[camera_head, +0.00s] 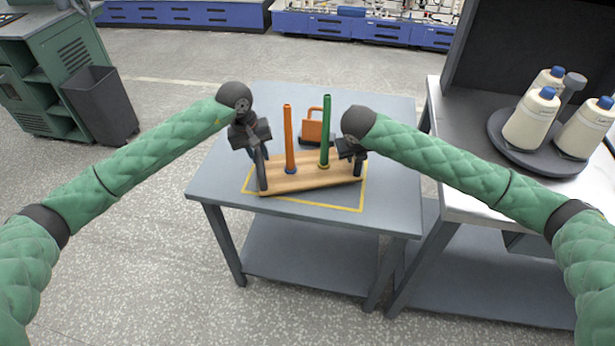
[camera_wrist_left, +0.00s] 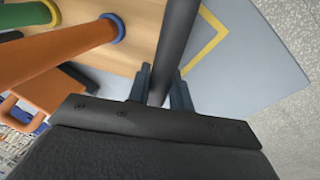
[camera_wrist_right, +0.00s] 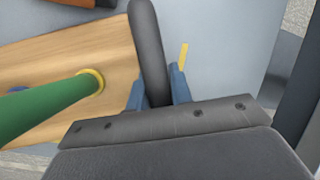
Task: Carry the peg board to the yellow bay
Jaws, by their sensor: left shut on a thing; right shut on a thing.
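The peg board (camera_head: 308,179) is a light wooden board with an orange peg (camera_head: 289,140) and a green peg (camera_head: 326,130) standing on it. It is over the yellow bay (camera_head: 345,208), a yellow outline on the grey table, and sits at a slight angle to it. I cannot tell if it touches the tabletop. My left gripper (camera_head: 260,150) is shut on the dark handle (camera_wrist_left: 175,45) at the board's left end. My right gripper (camera_head: 353,152) is shut on the dark handle (camera_wrist_right: 148,50) at its right end.
An orange block-like object with a loop handle (camera_head: 314,132) stands behind the board on the table (camera_head: 390,195). At right, a bench holds a round tray (camera_head: 508,145) with several white cones. A dark bin (camera_head: 103,107) stands at left.

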